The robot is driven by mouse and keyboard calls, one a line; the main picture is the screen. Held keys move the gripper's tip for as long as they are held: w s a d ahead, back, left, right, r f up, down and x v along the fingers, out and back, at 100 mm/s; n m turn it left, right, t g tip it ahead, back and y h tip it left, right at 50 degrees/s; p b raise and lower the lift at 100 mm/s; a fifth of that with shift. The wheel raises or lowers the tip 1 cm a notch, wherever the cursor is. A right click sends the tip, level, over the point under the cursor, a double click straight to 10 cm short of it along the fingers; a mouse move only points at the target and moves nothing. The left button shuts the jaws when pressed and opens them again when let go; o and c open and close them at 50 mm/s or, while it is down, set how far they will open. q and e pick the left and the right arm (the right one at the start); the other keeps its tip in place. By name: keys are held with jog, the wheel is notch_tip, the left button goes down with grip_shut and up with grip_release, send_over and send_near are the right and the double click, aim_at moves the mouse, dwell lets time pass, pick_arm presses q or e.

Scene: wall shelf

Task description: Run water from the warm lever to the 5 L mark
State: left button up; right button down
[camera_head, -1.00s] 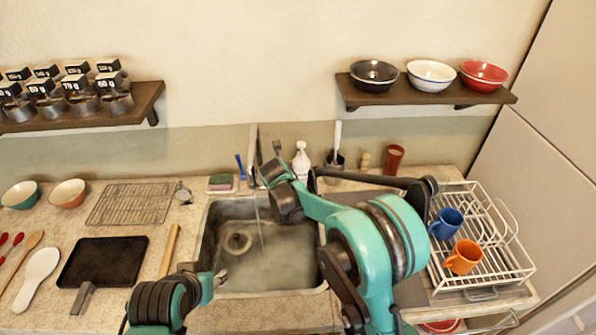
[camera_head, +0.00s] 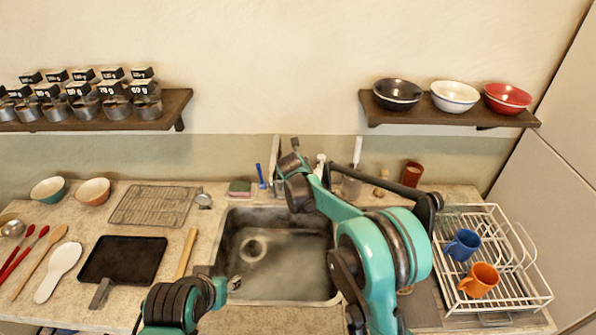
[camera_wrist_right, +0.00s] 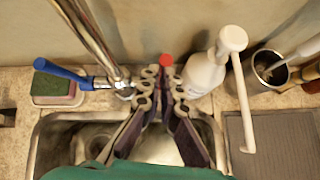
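The steel sink (camera_head: 283,268) is in the middle of the head view, and no water stream shows over it. The tall chrome faucet (camera_head: 278,158) stands behind it and also shows in the right wrist view (camera_wrist_right: 92,38). A red-capped lever (camera_wrist_right: 166,61) shows just beyond my right gripper (camera_wrist_right: 163,82). The right fingers are a little apart, with the lever lined up between their tips; contact is unclear. My left gripper (camera_head: 234,284) is over the sink's front left corner, too small to read. I cannot make out a 5 L mark.
A white soap dispenser (camera_wrist_right: 207,70) stands right of the right fingers. A dish rack (camera_head: 500,275) with a blue cup (camera_head: 462,244) and an orange cup (camera_head: 480,280) stands right.

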jog(key=shift+w+d+r, duration=0.15)
jog(key=shift+w+r, duration=0.15)
jog(key=shift+r, duration=0.05)
jog(key=v, duration=1.2)
jog(key=shift+s+f, duration=0.3)
jog(key=shift+a, duration=0.2)
